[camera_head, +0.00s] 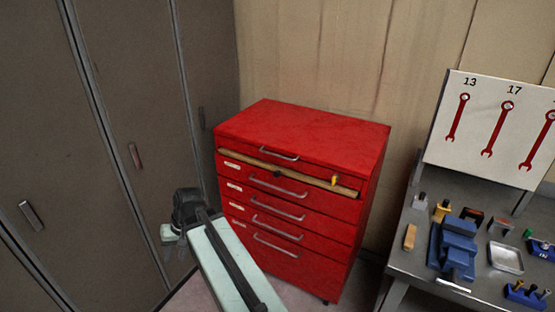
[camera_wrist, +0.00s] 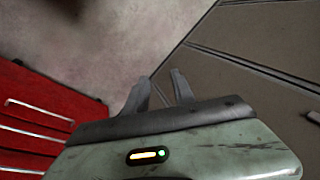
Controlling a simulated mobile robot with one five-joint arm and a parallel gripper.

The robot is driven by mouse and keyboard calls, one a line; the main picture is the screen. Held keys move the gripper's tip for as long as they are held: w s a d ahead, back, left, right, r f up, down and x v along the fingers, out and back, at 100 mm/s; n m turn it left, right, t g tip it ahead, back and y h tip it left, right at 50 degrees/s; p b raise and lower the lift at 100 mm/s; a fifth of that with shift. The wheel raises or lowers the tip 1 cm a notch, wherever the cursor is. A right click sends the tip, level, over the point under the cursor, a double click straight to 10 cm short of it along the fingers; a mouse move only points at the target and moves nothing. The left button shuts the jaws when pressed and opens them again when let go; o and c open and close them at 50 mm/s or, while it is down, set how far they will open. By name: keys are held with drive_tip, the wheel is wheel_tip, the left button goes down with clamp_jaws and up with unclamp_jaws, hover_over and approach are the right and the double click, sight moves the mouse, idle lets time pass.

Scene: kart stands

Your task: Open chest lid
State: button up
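The red chest (camera_head: 310,124) stands against the wall in the head view, with its lid down. A metal handle (camera_head: 279,154) is on the upper front, just under the lid edge. A tan wooden bar (camera_head: 315,180) runs across the front below that handle, with a small yellow piece (camera_head: 334,181) near its right end. My gripper (camera_head: 176,250) is low, to the left of the chest and apart from it. In the wrist view my gripper (camera_wrist: 160,76) has its two fingers apart with nothing between them. Part of the red chest front (camera_wrist: 40,110) shows at the left there.
Grey lockers (camera_head: 110,130) stand close on the left. A workbench (camera_head: 410,270) on the right holds a blue vise (camera_head: 456,245), a metal tray (camera_head: 505,257) and small tools. A board with red wrenches (camera_head: 495,125) stands behind it. Several handled drawers (camera_head: 276,209) fill the chest front.

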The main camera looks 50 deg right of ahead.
drive_tip(key=w+d+r+m+t+b, duration=0.1)
drive_tip(key=d+r+m+t, duration=0.15)
drive_tip(key=d, duration=0.55)
drive_tip(key=w+d+r+m+t+b, duration=0.1)
drive_tip(key=w+d+r+m+t, duration=0.2)
drive_tip(key=d, duration=0.6)
drive_tip(key=d+r+m+t+b, duration=0.1)
drive_tip(key=d+m+t, duration=0.25)
drive_tip(key=d, duration=0.45)
drive_tip(key=s+d+r+m+t+h+b, duration=0.1)
drive_tip(key=s+d+r+m+t+h, duration=0.15)
drive_tip(key=d, duration=0.55)
drive_tip(key=s+d+r+m+t+h, duration=0.1)
drive_tip(key=s+d+r+m, duration=0.25)
drive_tip(key=d, duration=0.45)
drive_tip(key=s+d+r+m+t+h+b, duration=0.1)
drive_tip(key=s+d+r+m+t+h, duration=0.2)
drive_tip(key=d, duration=0.4)
drive_tip(key=shift+g+y, duration=0.35)
drive_tip(key=shift+g, duration=0.2)
drive_tip(key=w, duration=0.2)
drive_tip(key=w+d+f, duration=0.1)
drive_tip(key=w, duration=0.4)
drive_tip(key=shift+d+f+b, duration=0.15)
drive_tip(key=shift+f+b, duration=0.2)
drive_tip(key=shift+f, duration=0.05)
drive_tip(key=shift+c, duration=0.3)
clamp_jaws()
